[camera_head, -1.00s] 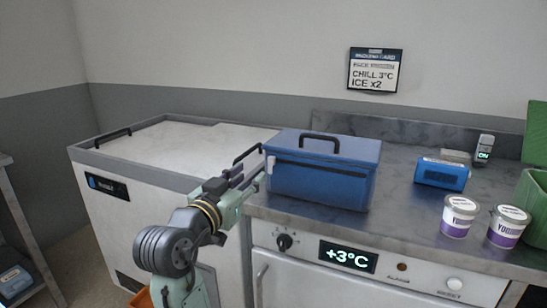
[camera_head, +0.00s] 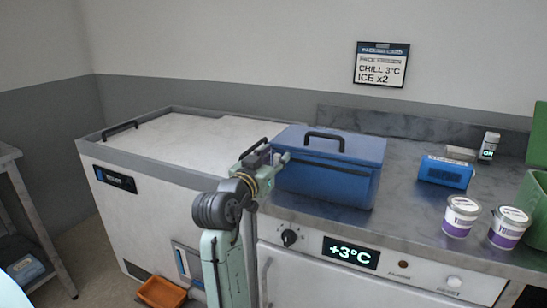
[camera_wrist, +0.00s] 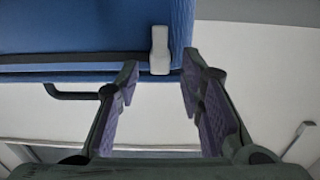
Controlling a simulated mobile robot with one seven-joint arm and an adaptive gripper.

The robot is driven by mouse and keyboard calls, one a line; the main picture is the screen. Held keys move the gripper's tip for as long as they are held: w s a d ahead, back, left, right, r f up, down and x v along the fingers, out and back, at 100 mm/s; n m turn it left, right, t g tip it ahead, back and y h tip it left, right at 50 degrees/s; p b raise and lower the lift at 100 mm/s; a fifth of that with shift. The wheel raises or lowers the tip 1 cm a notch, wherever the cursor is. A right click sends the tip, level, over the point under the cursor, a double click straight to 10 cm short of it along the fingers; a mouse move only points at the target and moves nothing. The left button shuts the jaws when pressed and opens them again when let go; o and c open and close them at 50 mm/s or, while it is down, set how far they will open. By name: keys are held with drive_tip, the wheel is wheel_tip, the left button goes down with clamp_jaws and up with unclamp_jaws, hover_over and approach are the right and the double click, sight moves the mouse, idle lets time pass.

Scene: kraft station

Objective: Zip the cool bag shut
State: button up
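The blue cool bag (camera_head: 325,178) stands on the steel counter with its lid down and a black handle on top. A dark zip track runs under the lid along its front. In the wrist view the bag (camera_wrist: 80,25) fills the upper left, and a pale grey zip pull (camera_wrist: 159,48) sits on the dark track near the bag's end. My gripper (camera_head: 276,160) is at the bag's left end. In the wrist view its fingers (camera_wrist: 160,68) are open, with the pull lined up between their tips. No contact with the pull is visible.
A white chest freezer (camera_head: 185,140) stands left of the counter (camera_head: 415,205). Right of the bag are a blue box (camera_head: 444,172), two yogurt tubs (camera_head: 460,215) and a green crate (camera_head: 515,200). A packing card (camera_head: 381,65) hangs on the wall. An orange bin (camera_head: 161,293) is low down.

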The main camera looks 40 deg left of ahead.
drive_tip(key=shift+c, duration=0.2)
clamp_jaws()
idle(0.6)
